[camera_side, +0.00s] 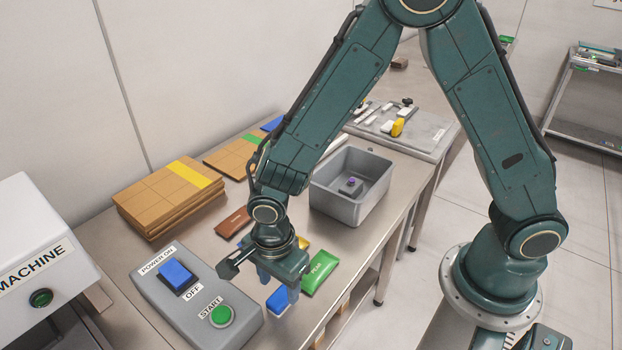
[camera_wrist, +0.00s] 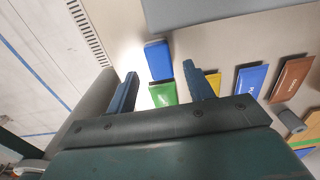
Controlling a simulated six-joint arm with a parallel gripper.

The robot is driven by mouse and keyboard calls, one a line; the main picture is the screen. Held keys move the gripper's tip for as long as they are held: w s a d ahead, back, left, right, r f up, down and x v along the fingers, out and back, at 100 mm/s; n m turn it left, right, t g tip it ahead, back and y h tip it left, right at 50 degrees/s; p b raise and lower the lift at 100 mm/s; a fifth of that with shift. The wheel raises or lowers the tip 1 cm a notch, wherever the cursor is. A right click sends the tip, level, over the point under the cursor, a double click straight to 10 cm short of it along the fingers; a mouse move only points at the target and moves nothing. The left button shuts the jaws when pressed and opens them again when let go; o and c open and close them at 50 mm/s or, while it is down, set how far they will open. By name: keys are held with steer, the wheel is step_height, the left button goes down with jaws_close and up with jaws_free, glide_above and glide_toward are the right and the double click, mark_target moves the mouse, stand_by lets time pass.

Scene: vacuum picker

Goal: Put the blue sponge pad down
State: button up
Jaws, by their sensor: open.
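The blue sponge pad (camera_side: 277,303) sits at the near edge area of the table in the side view, just below my gripper (camera_side: 278,291). In the wrist view the blue sponge pad (camera_wrist: 158,60) shows between and beyond the fingertips of my gripper (camera_wrist: 160,70). My fingers are spread, with a gap on each side of the pad in that view. The pad appears to rest on the table; its contact with the surface is partly hidden by my fingers in the side view.
A green packet (camera_side: 320,272) lies right beside the pad. A brown packet (camera_side: 233,222) lies farther back. A grey bin (camera_side: 378,208) stands behind right. The grey control box (camera_side: 165,300) with blue and green buttons is at left. Cardboard stacks (camera_side: 150,205) stand behind.

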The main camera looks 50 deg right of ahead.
mark_target(281, 295)
step_height(281, 295, up, 8)
steer(key=shift+f, duration=0.2)
stand_by(0.5)
steer(key=shift+r, duration=0.1)
steer(key=s+d+r+n+t, duration=0.3)
steer(key=d+r+n, duration=0.5)
steer(key=d+r, duration=0.45)
steer(key=s+d+r+n+t, duration=0.2)
steer(key=s+d+r+n, duration=0.4)
steer(key=s+n, duration=0.4)
steer(key=shift+s+d+t, duration=0.3)
steer(key=shift+s+d, duration=0.05)
steer(key=shift+d, duration=0.4)
stand_by(0.3)
